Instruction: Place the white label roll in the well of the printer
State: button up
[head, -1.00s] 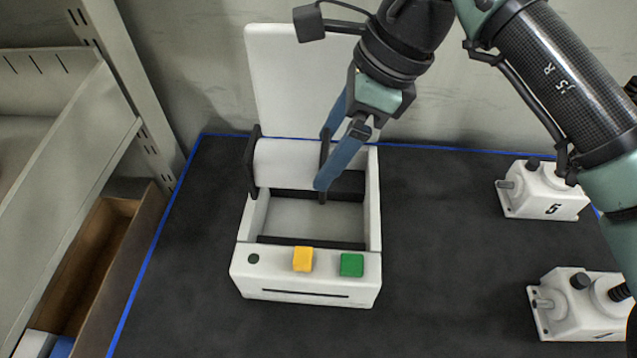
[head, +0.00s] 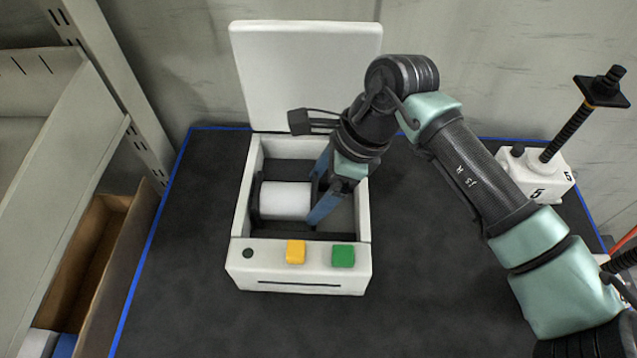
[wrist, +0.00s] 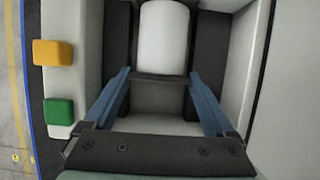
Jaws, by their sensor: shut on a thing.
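The white label roll (head: 285,200) has dark flanges at its ends and sits low inside the open well of the white printer (head: 243,215). My gripper (head: 317,197) reaches down into the well with its blue fingers on either side of the roll's right end. In the wrist view my gripper (wrist: 157,80) is shut on the dark flange at the near end of the roll (wrist: 163,38). The roll lies on its side across the well. Whether it touches the well floor is hard to tell.
The printer's lid (head: 305,75) stands open at the back. A yellow button (head: 296,251) and a green button (head: 343,256) are on its front. A screw jack (head: 540,178) stands at the right, behind my arm. The dark mat (head: 180,290) is clear at left.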

jog(key=shift+f, duration=0.15)
jog(key=o, duration=1.3)
jog(key=shift+r, duration=0.3)
jog(key=b+v, duration=0.3)
jog(key=v, duration=0.8)
jog(key=shift+d+r, duration=0.15)
jog(key=shift+r, duration=0.25)
